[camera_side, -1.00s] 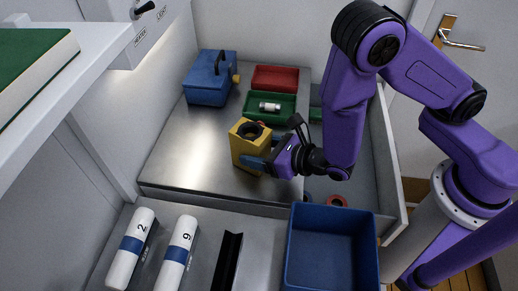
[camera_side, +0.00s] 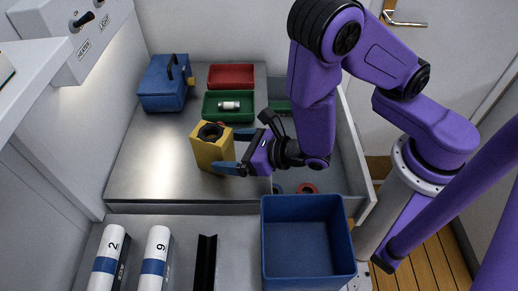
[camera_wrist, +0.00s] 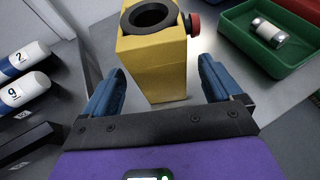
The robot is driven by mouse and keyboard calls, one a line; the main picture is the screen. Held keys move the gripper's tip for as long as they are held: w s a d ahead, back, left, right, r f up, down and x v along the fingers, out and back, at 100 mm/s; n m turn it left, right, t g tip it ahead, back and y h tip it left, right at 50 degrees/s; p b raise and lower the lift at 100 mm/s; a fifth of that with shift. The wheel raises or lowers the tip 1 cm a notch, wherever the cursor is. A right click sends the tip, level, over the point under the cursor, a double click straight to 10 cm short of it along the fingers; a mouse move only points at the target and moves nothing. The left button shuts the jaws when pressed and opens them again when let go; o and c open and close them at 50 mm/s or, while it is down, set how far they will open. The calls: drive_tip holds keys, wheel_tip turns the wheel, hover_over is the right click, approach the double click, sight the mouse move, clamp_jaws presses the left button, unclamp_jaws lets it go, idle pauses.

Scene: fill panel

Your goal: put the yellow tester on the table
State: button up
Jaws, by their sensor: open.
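The yellow tester (camera_side: 209,154) is a block with a round dark opening on top and a red knob on its side. It stands upright on the steel surface (camera_side: 150,165). The tester also shows in the wrist view (camera_wrist: 153,70), ahead of my gripper. My gripper (camera_side: 236,151) is open and low at the tester's right side. In the wrist view its blue fingers (camera_wrist: 162,82) point at the tester, one to each side of its near end, with gaps visible. I cannot tell whether a finger touches it.
A blue box (camera_side: 163,88) with a handle stands at the back left. Red (camera_side: 231,83) and green (camera_side: 215,115) trays lie behind the tester, the green one holding a small cylinder (camera_side: 229,105). A blue bin (camera_side: 308,276), black rail (camera_side: 205,262) and white cylinders (camera_side: 155,258) are in front.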

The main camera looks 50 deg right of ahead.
drive_tip(key=v, duration=0.9)
idle(0.3)
drive_tip(key=shift+d, duration=0.1)
drive_tip(key=d+r+m+g+h, duration=0.5)
drive_tip(key=d+m+h, duration=0.5)
drive_tip(key=d+m, duration=0.6)
drive_tip(key=s+r+m+g+y, duration=0.5)
drive_tip(key=s+m+g, duration=0.2)
drive_tip(key=s+m, duration=0.3)
drive_tip(key=shift+d+m, duration=0.15)
drive_tip(key=shift+m, duration=0.75)
drive_tip(key=shift+s, duration=0.1)
